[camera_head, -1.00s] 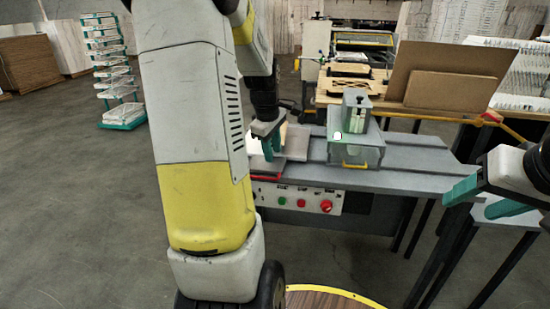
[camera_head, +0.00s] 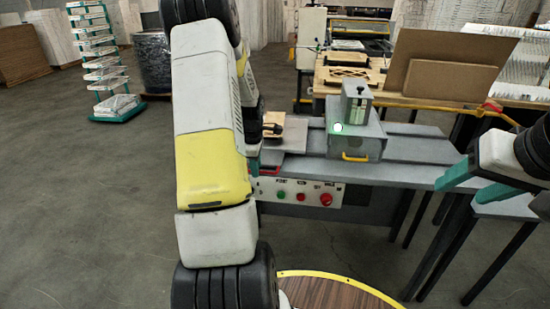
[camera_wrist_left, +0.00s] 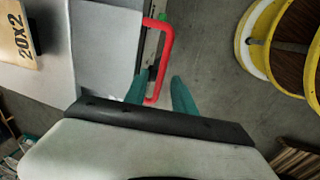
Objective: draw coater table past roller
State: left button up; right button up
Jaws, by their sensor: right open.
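The coater's flat grey table plate (camera_head: 294,142) lies on the long grey bench, left of the grey roller housing (camera_head: 368,140) with its yellow handle. A red handle (camera_wrist_left: 168,45) stands at the plate's edge; a little of it shows in the head view (camera_head: 268,170). My left gripper (camera_wrist_left: 159,85) is open, its teal fingers apart on either side of the handle's near end; contact cannot be told. In the head view my left arm mostly hides this gripper. My right gripper (camera_head: 460,190) is open and empty at the right, apart from the bench.
A tan block marked "20x2" (camera_wrist_left: 17,38) sits on the plate. The bench front (camera_head: 300,194) carries green and red buttons. Brown boards (camera_head: 450,78) stand behind the bench. A round wooden top with a yellow rim (camera_head: 330,292) is below. The floor at left is open.

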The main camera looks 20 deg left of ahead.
pick_arm(q)
jog(key=shift+c, duration=0.4)
grip_shut()
dwell(1.1)
